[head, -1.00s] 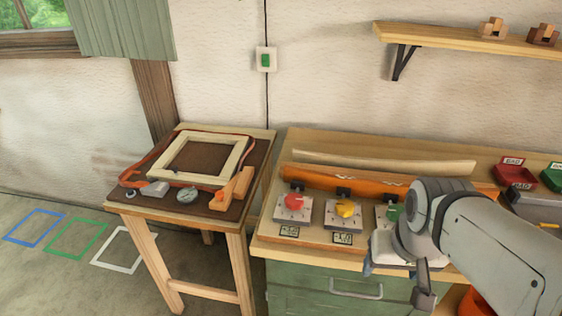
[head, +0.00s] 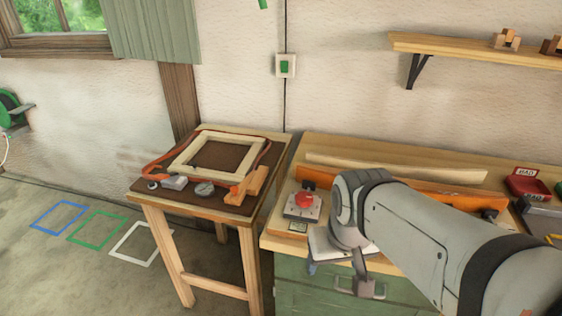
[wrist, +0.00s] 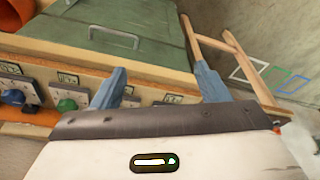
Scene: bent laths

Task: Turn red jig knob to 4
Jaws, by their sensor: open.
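The red jig knob (head: 304,199) sits on a pale dial plate at the left front of the workbench in the head view, with a small label below it. I cannot read its setting. My gripper (head: 335,255) is open and empty in the head view, to the right of and nearer than the red knob, apart from it. In the wrist view my gripper (wrist: 158,85) shows two blue-grey fingers spread apart. A green knob (wrist: 67,104) shows to their left there. The red knob is not clearly visible in the wrist view.
A small table (head: 140,190) with a wooden frame (head: 190,150) and clamp strap stands left of the workbench. A red bin (head: 527,184) is at right. Floor at left is clear.

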